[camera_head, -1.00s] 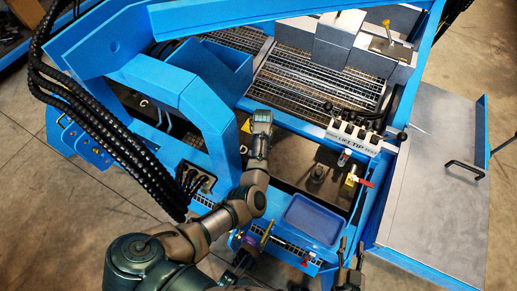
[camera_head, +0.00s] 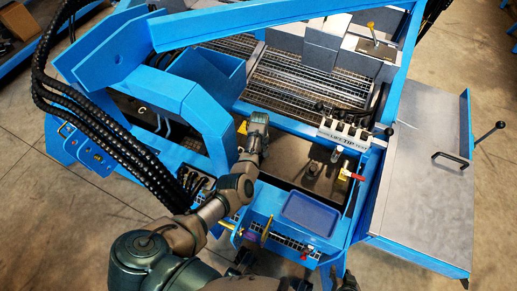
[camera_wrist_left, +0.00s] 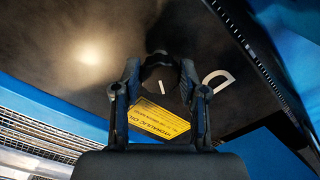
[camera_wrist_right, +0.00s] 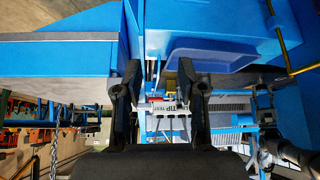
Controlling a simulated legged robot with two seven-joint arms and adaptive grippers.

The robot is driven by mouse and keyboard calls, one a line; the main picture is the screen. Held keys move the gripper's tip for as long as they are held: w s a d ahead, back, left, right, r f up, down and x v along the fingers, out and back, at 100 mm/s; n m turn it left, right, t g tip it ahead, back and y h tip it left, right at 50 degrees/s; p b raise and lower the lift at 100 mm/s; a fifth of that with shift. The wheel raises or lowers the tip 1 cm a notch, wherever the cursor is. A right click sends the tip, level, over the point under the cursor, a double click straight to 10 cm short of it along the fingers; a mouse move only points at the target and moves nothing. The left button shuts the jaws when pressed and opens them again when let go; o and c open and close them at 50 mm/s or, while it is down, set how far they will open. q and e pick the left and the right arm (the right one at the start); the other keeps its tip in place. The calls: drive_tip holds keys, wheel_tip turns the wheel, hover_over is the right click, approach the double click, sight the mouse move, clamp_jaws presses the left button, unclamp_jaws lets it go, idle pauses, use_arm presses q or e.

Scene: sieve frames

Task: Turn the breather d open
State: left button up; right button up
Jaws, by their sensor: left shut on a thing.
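In the left wrist view, a dark round knob (camera_wrist_left: 158,88) with a white line mark sits beside a white letter D (camera_wrist_left: 215,78) on a dark panel. I take it to be breather d. The line is tilted. My left gripper (camera_wrist_left: 161,72) is shut on this knob, with one finger on each side. In the head view my left gripper (camera_head: 257,121) reaches down beside the blue frame, and the knob is hidden there. My right gripper (camera_wrist_right: 160,92) is open and empty; in the head view it shows only at the bottom edge (camera_head: 345,283).
A yellow hydraulic oil label (camera_wrist_left: 160,120) lies just below the knob. A blue tray (camera_head: 310,214), a red-handled valve (camera_head: 353,175) and a lever block (camera_head: 345,133) are to the right of the left arm. Black hoses (camera_head: 95,130) run along the left.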

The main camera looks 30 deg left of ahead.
use_arm(q)
drive_tip(key=n, duration=0.3)
drive_tip(key=shift+n, duration=0.3)
drive_tip(key=n, duration=0.2)
drive_tip(key=shift+d+n, duration=0.1)
drive_tip(key=shift+n, duration=0.3)
drive_tip(key=n, duration=0.3)
drive_tip(key=shift+w+n, duration=0.15)
drive_tip(key=shift+n, duration=0.15)
drive_tip(key=n, duration=0.3)
drive_tip(key=shift+n, duration=0.4)
drive_tip(key=n, duration=0.5)
drive_tip(key=shift+w, duration=0.2)
drive_tip(key=n+b, duration=0.1)
drive_tip(key=n, duration=0.2)
drive_tip(key=shift+n, duration=0.4)
drive_tip(key=shift+w+a+r+n, duration=0.1)
drive_tip(key=shift+a+n, duration=0.1)
drive_tip(key=shift+n, duration=1)
use_arm(e)
drive_tip(key=shift+w+a+r+t+y, duration=0.2)
drive_tip(key=shift+w+t, duration=0.2)
drive_tip(key=shift+w, duration=0.2)
drive_tip(key=shift+w+a+r+t+y, duration=0.1)
drive_tip(key=shift+w+a+r+t, duration=0.25)
drive_tip(key=shift+w, duration=0.3)
drive_tip(key=shift+w+a+r+t+y, duration=0.1)
drive_tip(key=shift+w+t, duration=0.35)
drive_tip(key=shift+w, duration=0.25)
